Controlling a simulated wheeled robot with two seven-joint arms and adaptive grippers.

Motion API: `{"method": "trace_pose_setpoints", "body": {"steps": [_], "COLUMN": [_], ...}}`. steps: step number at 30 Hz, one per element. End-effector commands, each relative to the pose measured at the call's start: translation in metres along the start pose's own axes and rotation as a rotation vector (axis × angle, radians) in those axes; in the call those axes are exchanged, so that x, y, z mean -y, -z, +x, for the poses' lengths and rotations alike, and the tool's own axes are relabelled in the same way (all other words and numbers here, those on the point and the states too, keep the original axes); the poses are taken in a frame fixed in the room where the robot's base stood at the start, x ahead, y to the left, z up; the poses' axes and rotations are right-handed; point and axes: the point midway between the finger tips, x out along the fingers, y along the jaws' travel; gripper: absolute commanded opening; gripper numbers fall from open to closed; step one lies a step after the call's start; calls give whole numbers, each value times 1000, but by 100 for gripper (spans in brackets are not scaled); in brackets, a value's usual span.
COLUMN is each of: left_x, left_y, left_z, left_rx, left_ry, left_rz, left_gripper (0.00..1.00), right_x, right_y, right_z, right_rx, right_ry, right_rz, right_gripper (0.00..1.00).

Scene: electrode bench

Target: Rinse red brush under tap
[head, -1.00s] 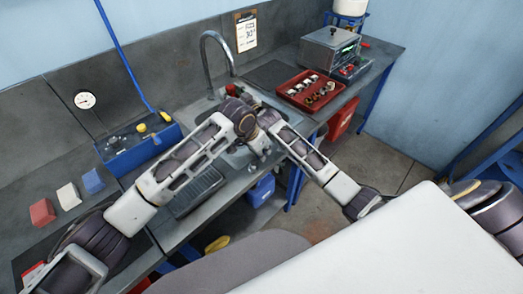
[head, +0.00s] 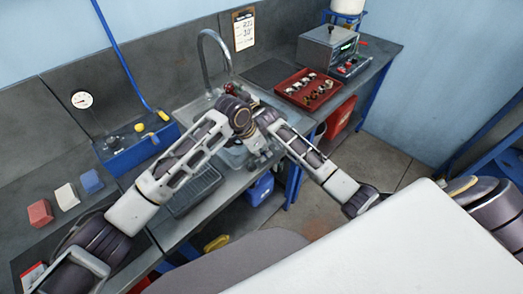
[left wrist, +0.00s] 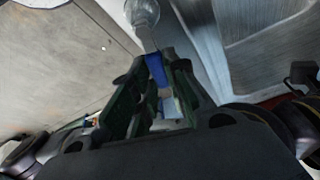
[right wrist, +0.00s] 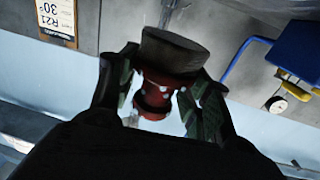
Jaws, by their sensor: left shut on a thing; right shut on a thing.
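The red brush (right wrist: 155,95) is held in my right gripper (right wrist: 160,105), its dark bristle block (right wrist: 172,52) outward. Pale specks show on its red body. In the head view a bit of red (head: 229,87) shows just below the spout of the curved tap (head: 214,42), over the sink (head: 190,112). A shiny piece (right wrist: 172,8) lies beyond the bristles; I cannot tell if water runs. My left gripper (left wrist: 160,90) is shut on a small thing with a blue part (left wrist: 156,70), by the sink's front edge. A clear round piece (left wrist: 143,12) shows beyond it. My crossing arms hide much of the sink.
A red tray (head: 308,88) with small parts and a grey instrument (head: 327,48) stand right of the sink. A blue caddy (head: 135,145) and red, white and blue blocks (head: 66,196) lie left. A blue container (head: 260,188) stands below the bench.

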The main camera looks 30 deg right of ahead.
Motion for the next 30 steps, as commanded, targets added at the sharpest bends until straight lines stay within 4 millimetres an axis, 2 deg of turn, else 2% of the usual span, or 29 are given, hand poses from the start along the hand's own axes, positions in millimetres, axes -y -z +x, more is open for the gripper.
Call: {"method": "trace_pose_setpoints", "body": {"steps": [10, 11, 16, 30], "left_x": [1, 1, 0, 0], "left_y": [1, 1, 1, 0], "left_z": [-1, -1, -1, -5], "left_rx": [-3, -3, -2, -2], "left_ry": [-1, -1, -2, -3], "left_rz": [11, 11, 10, 10], "left_gripper": [0, 17, 38, 38], "right_x": [0, 0, 0, 0], "right_y": [0, 0, 0, 0], "right_z": [0, 0, 0, 0], "right_rx": [-1, -1, -1, -1], "right_ry": [0, 0, 0, 0], "right_rz": [0, 0, 0, 0], "right_gripper": [25, 25, 25, 25]}}
